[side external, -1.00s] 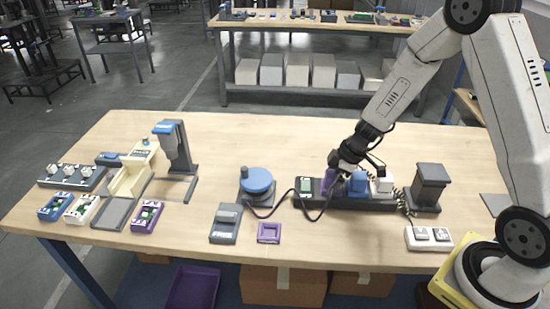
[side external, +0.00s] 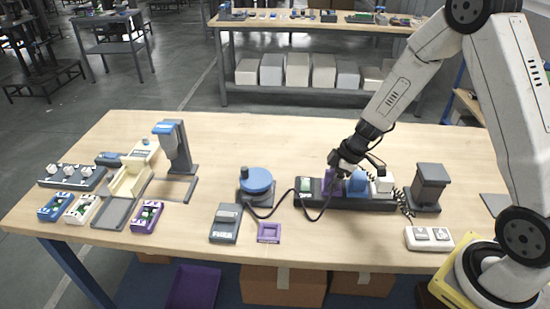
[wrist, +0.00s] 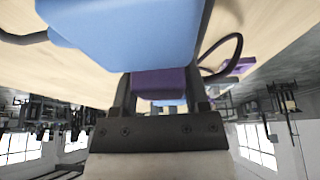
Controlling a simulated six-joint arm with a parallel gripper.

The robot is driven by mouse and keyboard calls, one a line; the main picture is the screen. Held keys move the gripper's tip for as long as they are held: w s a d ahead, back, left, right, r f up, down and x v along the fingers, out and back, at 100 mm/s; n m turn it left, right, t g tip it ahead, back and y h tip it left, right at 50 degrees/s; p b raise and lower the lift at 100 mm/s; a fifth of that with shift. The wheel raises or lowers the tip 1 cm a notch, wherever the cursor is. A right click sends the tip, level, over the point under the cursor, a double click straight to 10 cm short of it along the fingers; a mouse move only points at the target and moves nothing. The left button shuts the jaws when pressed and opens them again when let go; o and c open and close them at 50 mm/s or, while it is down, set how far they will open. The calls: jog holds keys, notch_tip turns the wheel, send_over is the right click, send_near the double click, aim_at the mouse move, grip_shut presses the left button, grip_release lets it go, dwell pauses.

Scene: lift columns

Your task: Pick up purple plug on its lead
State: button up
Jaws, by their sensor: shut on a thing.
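The purple plug (side external: 328,182) stands at the left part of a dark socket strip (side external: 350,203), just left of a blue plug (side external: 357,184). My gripper (side external: 332,172) is at the purple plug's upper part and shut on it. In the wrist view the purple plug (wrist: 158,82) sits between the two fingers, with the large blue plug (wrist: 125,35) close by. A dark lead (side external: 318,218) loops in front of the strip's left end. I cannot tell whether the purple plug's lower end is in its socket.
A white plug (side external: 383,185) stands right of the blue one. A dark post (side external: 428,186) and white switch box (side external: 429,238) are to the right.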

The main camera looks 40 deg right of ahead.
jog(key=shift+r, duration=0.1)
jog(key=shift+r, duration=0.8)
jog(key=s+a+r, duration=0.1)
jog(key=s+r, duration=1)
jog(key=s, duration=0.3)
jog(key=shift+a, duration=0.3)
jog(key=shift+r, duration=2.55)
jog(key=shift+w+a, duration=0.15)
dwell(0.5)
